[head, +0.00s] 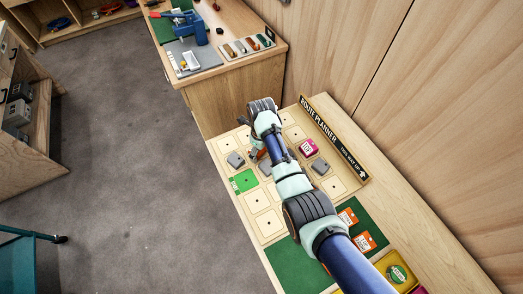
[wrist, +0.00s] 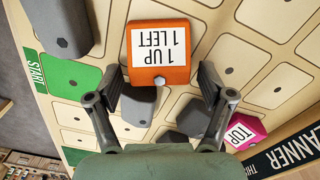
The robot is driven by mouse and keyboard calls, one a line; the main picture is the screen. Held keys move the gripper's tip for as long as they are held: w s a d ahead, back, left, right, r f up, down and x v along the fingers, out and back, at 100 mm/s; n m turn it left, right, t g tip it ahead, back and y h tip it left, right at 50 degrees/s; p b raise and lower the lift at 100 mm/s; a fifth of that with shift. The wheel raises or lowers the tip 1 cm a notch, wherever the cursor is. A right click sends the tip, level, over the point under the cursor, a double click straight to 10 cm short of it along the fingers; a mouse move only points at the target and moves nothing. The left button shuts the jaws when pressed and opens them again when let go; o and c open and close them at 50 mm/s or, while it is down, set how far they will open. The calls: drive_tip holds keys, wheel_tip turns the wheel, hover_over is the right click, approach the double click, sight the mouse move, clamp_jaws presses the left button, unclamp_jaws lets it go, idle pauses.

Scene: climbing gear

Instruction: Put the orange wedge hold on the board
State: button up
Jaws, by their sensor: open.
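An orange hold (wrist: 178,77) with a white label reading "1 UP 1 LEFT" sits at the board (head: 262,203) in the wrist view. My gripper (wrist: 158,88) is open, with one finger on each side of the hold's lower end and a visible gap to each. The hold shows no clear contact with the fingers; whether it is fixed cannot be told. In the head view my arm hides most of it, and only an orange sliver (head: 254,155) shows beside my gripper. Two more orange labelled pieces (head: 347,216) (head: 365,242) lie on the green mat (head: 298,268).
Grey holds (head: 235,160) (head: 320,166), a pink TOP hold (head: 308,147) and a green START tile (head: 243,181) are on the board. The route planner sign (head: 335,137) runs along its right edge. A yellow tray (head: 384,264) is at the near end. A workbench (head: 235,85) stands beyond.

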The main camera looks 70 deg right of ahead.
drive_tip(key=shift+r, duration=0.15)
wheel_tip(320, 180, up, 12)
drive_tip(key=p, duration=0.3)
drive_tip(key=w+a+r+n+t+h, duration=0.1)
drive_tip(key=w+a+r+n+t, duration=0.15)
drive_tip(key=w+a+n, duration=0.65)
drive_tip(key=w+a+r+n+t+h, duration=0.2)
drive_tip(key=w+a+n+t, duration=0.15)
drive_tip(key=a+n, duration=0.8)
drive_tip(key=s+a+r+n+t+y, duration=0.1)
drive_tip(key=a+r+n+t, duration=0.1)
drive_tip(key=a+r+n, duration=0.2)
drive_tip(key=s+a+r+n+t+y, duration=0.1)
drive_tip(key=a+r+n, duration=0.3)
drive_tip(key=a+n, duration=0.5)
drive_tip(key=s+a+r+n+t+y, duration=0.1)
drive_tip(key=s+a+r+n+t, duration=0.1)
drive_tip(key=a+n, duration=0.4)
drive_tip(key=a+r+t, duration=0.1)
drive_tip(key=a+r, duration=0.1)
drive_tip(key=a, duration=0.2)
drive_tip(key=shift+s+r+t, duration=0.2)
drive_tip(key=shift+s+t, duration=0.2)
